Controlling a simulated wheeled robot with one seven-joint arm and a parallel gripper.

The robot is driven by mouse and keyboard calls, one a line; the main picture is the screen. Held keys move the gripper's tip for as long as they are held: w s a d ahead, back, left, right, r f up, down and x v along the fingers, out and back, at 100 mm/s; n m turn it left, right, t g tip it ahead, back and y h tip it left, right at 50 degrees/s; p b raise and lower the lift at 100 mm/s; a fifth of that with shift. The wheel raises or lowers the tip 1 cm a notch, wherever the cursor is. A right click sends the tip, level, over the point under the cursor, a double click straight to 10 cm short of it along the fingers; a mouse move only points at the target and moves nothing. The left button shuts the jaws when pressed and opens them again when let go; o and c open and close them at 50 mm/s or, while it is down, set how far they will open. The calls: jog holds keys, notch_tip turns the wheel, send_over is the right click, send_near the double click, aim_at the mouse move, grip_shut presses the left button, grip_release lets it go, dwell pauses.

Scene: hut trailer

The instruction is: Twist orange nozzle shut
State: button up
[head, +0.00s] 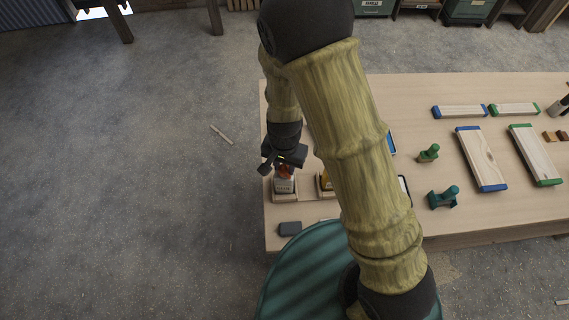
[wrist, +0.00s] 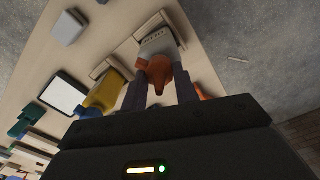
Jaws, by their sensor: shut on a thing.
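The orange nozzle (wrist: 158,70) tops a pale grey bottle with a label (wrist: 156,42) in the wrist view. In the head view the bottle (head: 284,186) stands in a light wooden holder (head: 285,199) near the table's left edge, and the nozzle (head: 286,171) shows just under my gripper. My gripper (head: 285,160) is above the bottle with its fingers shut on the nozzle. In the wrist view my gripper's fingers (wrist: 159,66) lie on either side of the nozzle. How far the nozzle is turned cannot be told.
A yellow bottle (wrist: 106,94) stands close beside in its own holder. A grey block (head: 290,229) lies near the table's front left corner. A white framed panel (wrist: 64,95), green and teal tools (head: 429,153) and wooden boards (head: 482,158) lie farther right. Open floor is left of the table.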

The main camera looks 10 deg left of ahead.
jog(key=o, duration=1)
jog(key=shift+w+r, duration=0.1)
jog(key=shift+r, duration=0.15)
notch_tip(320, 180, up, 17)
jog(key=shift+f+b, duration=0.1)
jog(key=shift+b, duration=0.65)
